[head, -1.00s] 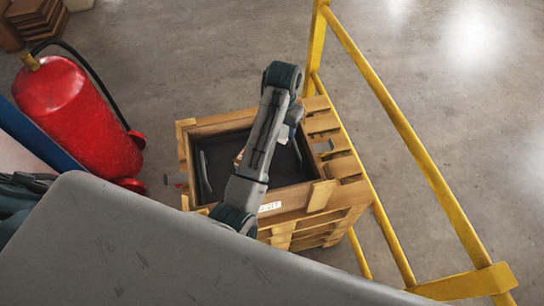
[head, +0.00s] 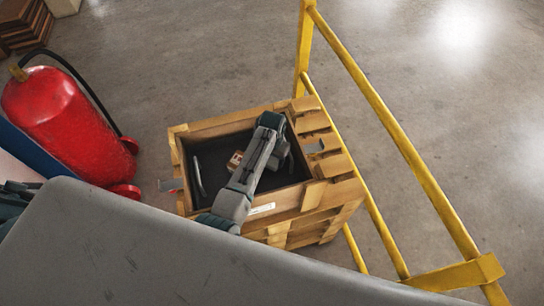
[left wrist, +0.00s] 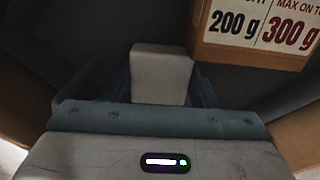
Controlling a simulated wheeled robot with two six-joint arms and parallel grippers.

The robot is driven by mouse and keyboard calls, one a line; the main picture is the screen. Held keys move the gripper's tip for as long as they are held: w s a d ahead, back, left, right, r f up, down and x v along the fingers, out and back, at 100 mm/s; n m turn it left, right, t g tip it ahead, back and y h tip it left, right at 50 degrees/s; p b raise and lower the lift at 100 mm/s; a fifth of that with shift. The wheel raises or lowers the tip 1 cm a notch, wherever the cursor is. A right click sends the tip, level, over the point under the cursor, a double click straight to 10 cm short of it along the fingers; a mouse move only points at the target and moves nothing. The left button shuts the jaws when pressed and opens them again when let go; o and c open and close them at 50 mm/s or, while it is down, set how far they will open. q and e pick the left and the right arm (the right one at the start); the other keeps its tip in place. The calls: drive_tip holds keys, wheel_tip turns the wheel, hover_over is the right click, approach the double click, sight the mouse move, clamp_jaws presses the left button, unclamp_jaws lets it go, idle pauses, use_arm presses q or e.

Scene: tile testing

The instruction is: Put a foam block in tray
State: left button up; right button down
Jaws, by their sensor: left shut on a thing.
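My left gripper (left wrist: 162,92) is shut on a pale grey foam block (left wrist: 160,72), which sits between the two fingers in the left wrist view. In the head view my left arm reaches over the wooden crate, with the left gripper (head: 274,163) low inside its opening. The foam block cannot be made out there. A dark tray (head: 215,176) lines the crate's opening, and its floor shows dark below the block in the left wrist view. I cannot tell whether the block touches the floor. My right gripper is not in view.
A small cardboard box (head: 235,160) with weight labels (left wrist: 258,28) lies in the tray, close to the block. The wooden crate (head: 320,195) surrounds the tray. A yellow railing (head: 385,120) runs along the right. A red fire extinguisher (head: 65,120) stands at the left.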

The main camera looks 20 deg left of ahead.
use_arm(q)
drive_tip(key=shift+f, duration=0.15)
drive_tip(key=o, duration=0.7)
drive_tip(key=shift+c, duration=0.2)
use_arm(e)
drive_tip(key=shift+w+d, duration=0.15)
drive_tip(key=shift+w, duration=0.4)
use_arm(q)
wheel_tip(320, 180, up, 12)
drive_tip(key=b, duration=0.3)
drive_tip(key=shift+r, duration=0.2)
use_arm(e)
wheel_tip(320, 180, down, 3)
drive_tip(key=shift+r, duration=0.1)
use_arm(q)
drive_tip(key=shift+f, duration=0.15)
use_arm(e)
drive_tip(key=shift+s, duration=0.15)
